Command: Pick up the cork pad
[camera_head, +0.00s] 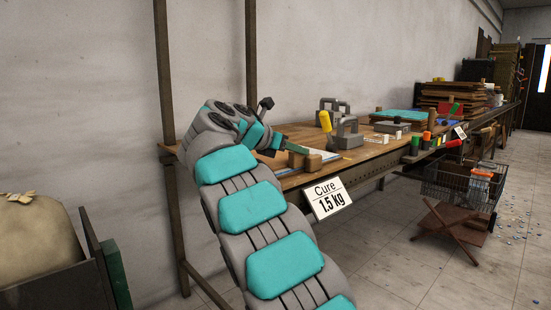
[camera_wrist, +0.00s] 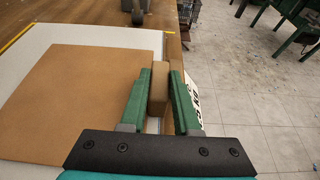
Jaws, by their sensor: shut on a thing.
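The cork pad (camera_wrist: 158,92) is a small tan-brown block. In the wrist view it sits between the two green fingers of my gripper (camera_wrist: 161,74), which is shut on it. In the head view my gripper (camera_head: 292,148) is at the near left end of the workbench, and the pad (camera_head: 313,161) shows as a brown block by the fingers. The pad is at the right edge of a white sheet (camera_wrist: 92,33) with a large flat brown square (camera_wrist: 70,95) on it. I cannot tell whether the pad still touches the surface beneath.
The wooden workbench (camera_head: 362,151) runs along the wall. A yellow-handled tool (camera_head: 326,122) and grey metal blocks (camera_head: 347,133) stand beyond my gripper. A "Cure 1.5 kg" sign (camera_head: 328,198) hangs at the bench's front edge. A wire basket (camera_head: 462,187) stands right of the bench.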

